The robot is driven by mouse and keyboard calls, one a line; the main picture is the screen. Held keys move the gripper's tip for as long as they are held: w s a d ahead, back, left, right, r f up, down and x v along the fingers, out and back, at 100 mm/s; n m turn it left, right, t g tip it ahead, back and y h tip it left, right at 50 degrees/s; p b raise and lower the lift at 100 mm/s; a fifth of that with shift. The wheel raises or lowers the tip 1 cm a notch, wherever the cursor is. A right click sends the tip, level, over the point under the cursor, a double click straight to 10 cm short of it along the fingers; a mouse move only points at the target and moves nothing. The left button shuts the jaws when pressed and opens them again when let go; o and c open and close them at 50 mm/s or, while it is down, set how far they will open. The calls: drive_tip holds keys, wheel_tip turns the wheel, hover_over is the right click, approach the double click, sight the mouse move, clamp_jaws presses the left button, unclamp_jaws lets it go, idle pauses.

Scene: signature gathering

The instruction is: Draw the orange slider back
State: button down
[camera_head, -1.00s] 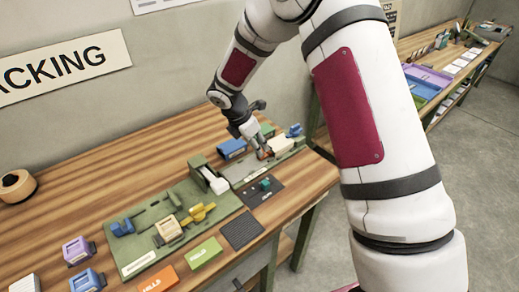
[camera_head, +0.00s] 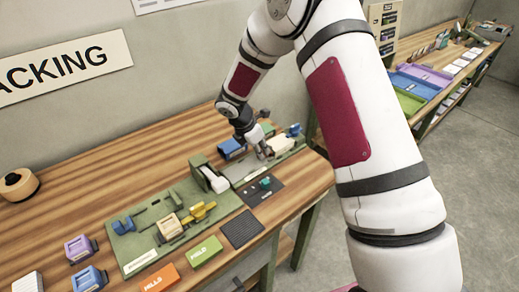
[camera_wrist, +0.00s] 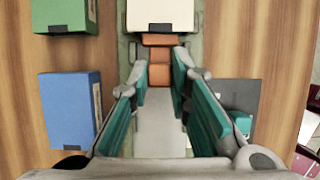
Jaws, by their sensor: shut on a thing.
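The orange slider (camera_wrist: 158,42) sits in a green track fixture (camera_head: 285,153) toward the far right of the bench. In the wrist view it lies just in front of a cream block (camera_wrist: 160,15), and a lower orange part is between my teal fingers. My gripper (camera_wrist: 159,72) is shut on the orange slider from above. In the head view my gripper (camera_head: 262,153) is low over the fixture and mostly hides the slider.
A blue box (camera_wrist: 68,110) and a green box (camera_wrist: 64,15) stand left of the track. A dark pad with a teal piece (camera_wrist: 240,122) lies to the right. Another green fixture (camera_head: 140,252) with blue, cream and yellow parts is nearer on the bench.

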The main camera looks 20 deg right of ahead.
approach(234, 173)
drive_tip(key=x, duration=0.5)
drive_tip(key=shift+d+b, duration=0.1)
drive_tip(key=shift+b, duration=0.25)
drive_tip(key=c, duration=1.5)
unclamp_jaws()
drive_tip(key=shift+s, duration=0.1)
drive_tip(key=shift+r, duration=0.4)
drive_tip(key=v, duration=1.1)
drive_tip(key=shift+s+a, duration=0.1)
drive_tip(key=shift+a, duration=0.2)
